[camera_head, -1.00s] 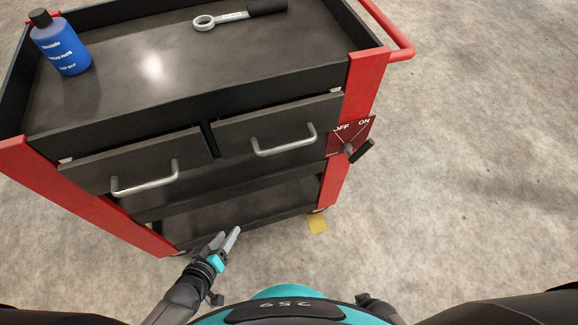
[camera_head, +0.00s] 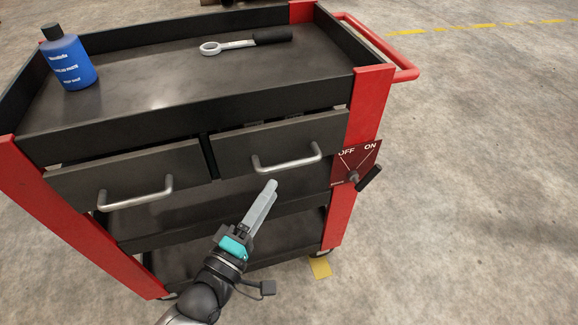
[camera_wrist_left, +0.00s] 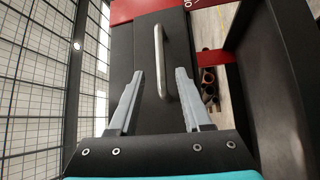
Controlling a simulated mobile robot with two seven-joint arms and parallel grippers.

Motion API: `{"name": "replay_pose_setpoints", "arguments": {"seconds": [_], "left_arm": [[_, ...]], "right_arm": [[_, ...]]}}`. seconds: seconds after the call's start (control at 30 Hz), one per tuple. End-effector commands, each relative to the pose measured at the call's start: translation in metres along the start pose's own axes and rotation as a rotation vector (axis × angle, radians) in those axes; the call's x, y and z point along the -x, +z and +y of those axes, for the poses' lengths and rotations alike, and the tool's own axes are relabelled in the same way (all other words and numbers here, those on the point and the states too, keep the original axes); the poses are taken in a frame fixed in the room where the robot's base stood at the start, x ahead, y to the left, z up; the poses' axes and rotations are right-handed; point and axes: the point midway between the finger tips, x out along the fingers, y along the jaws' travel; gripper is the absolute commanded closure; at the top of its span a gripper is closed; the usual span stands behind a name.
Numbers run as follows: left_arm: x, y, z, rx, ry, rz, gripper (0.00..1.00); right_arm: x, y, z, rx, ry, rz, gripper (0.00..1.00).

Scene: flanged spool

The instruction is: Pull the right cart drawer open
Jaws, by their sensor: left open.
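The cart's right drawer (camera_head: 235,150) has a dark front with a silver bar handle (camera_head: 288,163). The drawer looks shut or nearly so. My left gripper (camera_head: 268,188) is just below and in front of this handle, apart from it in the head view. In the left wrist view the gripper (camera_wrist_left: 160,76) is open and empty, and the handle (camera_wrist_left: 159,55) appears ahead between its two fingers, running lengthwise. The drawer front (camera_wrist_left: 145,35) lies behind the handle. My right gripper is in neither view.
The left drawer (camera_head: 75,185) looks shut. A red OFF/ON switch panel (camera_head: 350,158) with a dark lever (camera_head: 369,178) sits right of the drawers. A blue bottle (camera_head: 70,68) and a wrench (camera_head: 245,43) rest on the cart top. Floor at right is clear.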

Motion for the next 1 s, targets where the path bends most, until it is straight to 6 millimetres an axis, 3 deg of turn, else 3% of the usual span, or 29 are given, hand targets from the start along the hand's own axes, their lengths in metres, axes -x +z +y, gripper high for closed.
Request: {"name": "replay_pose_setpoints", "arguments": {"seconds": [0.2,0.43,0.63,0.97,1.0], "left_arm": [[-0.044,0.0,-0.001,0.0,0.002,0.001,0.51],[-0.074,0.0,-0.001,0.0,0.001,0.001,0.51],[-0.087,0.0,-0.002,-0.001,-0.002,0.0,0.51],[-0.089,0.0,-0.001,-0.001,-0.002,0.0,0.51],[-0.089,0.0,-0.001,-0.001,-0.002,0.0,0.55]], "right_arm": [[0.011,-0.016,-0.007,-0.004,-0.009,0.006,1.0],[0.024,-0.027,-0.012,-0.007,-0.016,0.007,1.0],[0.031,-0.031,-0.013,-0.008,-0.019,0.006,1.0],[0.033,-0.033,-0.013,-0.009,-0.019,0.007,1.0],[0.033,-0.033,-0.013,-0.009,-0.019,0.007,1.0]]}}
